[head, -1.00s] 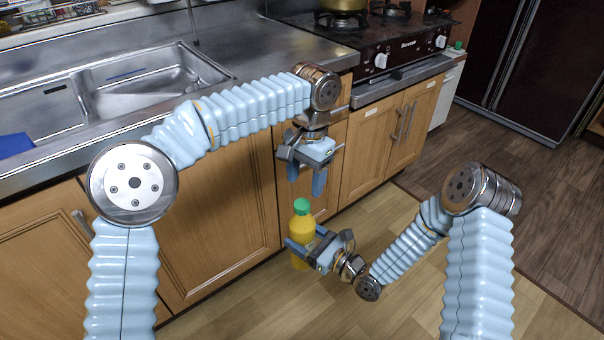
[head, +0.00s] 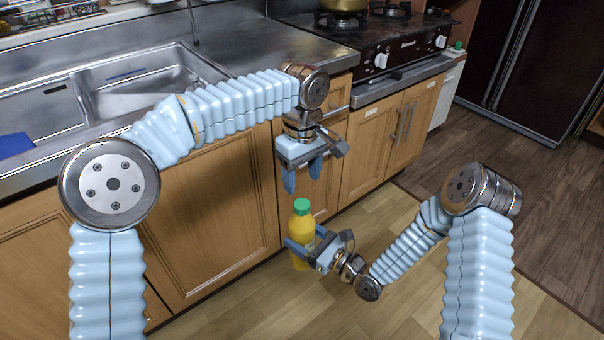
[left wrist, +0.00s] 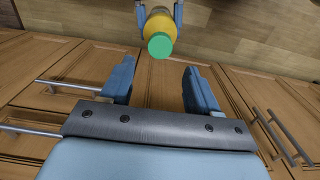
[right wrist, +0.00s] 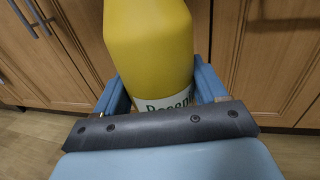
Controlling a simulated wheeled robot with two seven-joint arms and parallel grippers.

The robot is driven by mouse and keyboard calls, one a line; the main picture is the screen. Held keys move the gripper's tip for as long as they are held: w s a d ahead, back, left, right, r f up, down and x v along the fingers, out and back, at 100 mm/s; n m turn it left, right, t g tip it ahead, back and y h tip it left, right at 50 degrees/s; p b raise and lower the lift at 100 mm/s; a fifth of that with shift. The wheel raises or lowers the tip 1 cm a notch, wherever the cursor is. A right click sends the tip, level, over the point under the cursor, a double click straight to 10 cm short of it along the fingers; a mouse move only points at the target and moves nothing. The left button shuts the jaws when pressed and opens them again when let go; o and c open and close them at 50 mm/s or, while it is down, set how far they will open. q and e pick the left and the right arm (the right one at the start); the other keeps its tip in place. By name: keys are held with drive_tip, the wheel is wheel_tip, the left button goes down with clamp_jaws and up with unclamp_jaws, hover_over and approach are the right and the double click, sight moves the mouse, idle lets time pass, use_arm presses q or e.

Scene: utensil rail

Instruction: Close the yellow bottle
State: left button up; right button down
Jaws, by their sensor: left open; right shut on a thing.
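The yellow bottle (head: 301,228) stands upright in the grasp of my right gripper (head: 304,252), with its green cap (head: 301,206) on top. In the right wrist view the bottle's yellow body (right wrist: 150,45) sits between the fingers, with part of a white label showing; the cap is out of that view. My left gripper (head: 302,182) is open and empty, pointing down a little above the cap. In the left wrist view the green cap (left wrist: 160,45) shows beyond the open fingertips, between them and clear of both. Whether the cap is tight cannot be told.
Wooden cabinet doors (head: 215,210) stand just behind the bottle, with metal handles (head: 402,120). The counter with the sink (head: 150,85) and the stove (head: 385,50) are above. The wooden floor (head: 250,305) around the bottle is clear.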

sight(302, 203)
use_arm(q)
wheel_tip(302, 203, down, 8)
drive_tip(key=shift+f, duration=0.1)
idle(0.4)
